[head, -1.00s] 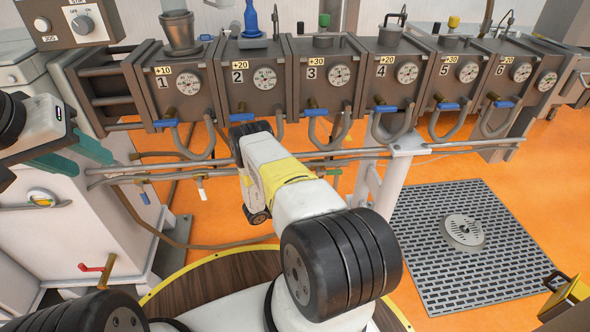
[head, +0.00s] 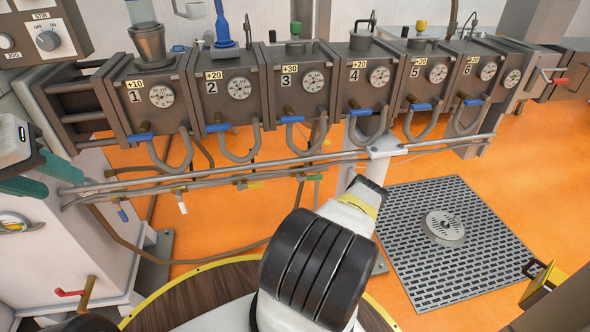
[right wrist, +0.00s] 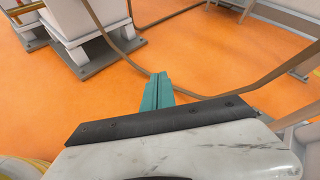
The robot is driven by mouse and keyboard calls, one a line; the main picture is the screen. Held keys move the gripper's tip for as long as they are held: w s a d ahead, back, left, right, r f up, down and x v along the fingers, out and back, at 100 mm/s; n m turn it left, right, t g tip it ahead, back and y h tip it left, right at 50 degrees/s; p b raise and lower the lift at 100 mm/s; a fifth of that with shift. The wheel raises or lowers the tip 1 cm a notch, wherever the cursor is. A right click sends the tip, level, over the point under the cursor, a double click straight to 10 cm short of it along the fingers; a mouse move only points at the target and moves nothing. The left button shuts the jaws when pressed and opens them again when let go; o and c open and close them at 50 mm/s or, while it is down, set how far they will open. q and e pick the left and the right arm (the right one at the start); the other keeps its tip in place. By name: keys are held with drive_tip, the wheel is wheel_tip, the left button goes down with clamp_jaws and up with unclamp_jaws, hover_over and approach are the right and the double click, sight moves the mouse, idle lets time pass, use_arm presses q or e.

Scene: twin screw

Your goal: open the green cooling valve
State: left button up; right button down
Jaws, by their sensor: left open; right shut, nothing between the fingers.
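The green valve handle (head: 315,177) is small and sits on the horizontal pipes below the row of numbered grey units, in the head view. It lies just above and left of my right forearm, with no gripper at it. My left gripper (head: 62,183) is open and empty at the left edge, well away from the green handle. My right gripper (right wrist: 157,92) shows in the right wrist view with its teal fingers shut together and empty, over orange floor. In the head view its fingers are hidden. I cannot make out the green handle in the right wrist view.
The pipes (head: 220,178) also carry a white handle (head: 182,208) and a blue handle (head: 122,214). Blue levers such as this one (head: 217,128) sit under the units. A red-handled tap (head: 72,292) is at lower left. A floor grate (head: 470,270) lies at right.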

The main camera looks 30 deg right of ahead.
sight(309, 176)
drive_tip(key=s+d+r+m+t+h, duration=0.35)
drive_tip(key=d+r+m+h, duration=0.3)
drive_tip(key=d, duration=0.25)
drive_tip(key=s+d+r+m+t+h, duration=0.2)
drive_tip(key=d+r+m+t+h, duration=0.35)
drive_tip(key=d+r, duration=0.35)
drive_tip(key=w+d+r+g+y, duration=0.1)
drive_tip(key=w+d+r, duration=0.2)
drive_tip(key=w, duration=0.6)
drive_tip(key=shift+w+d+r, duration=0.2)
drive_tip(key=shift+d+r, duration=0.2)
drive_tip(key=shift+r, duration=0.8)
drive_tip(key=shift+r, duration=0.1)
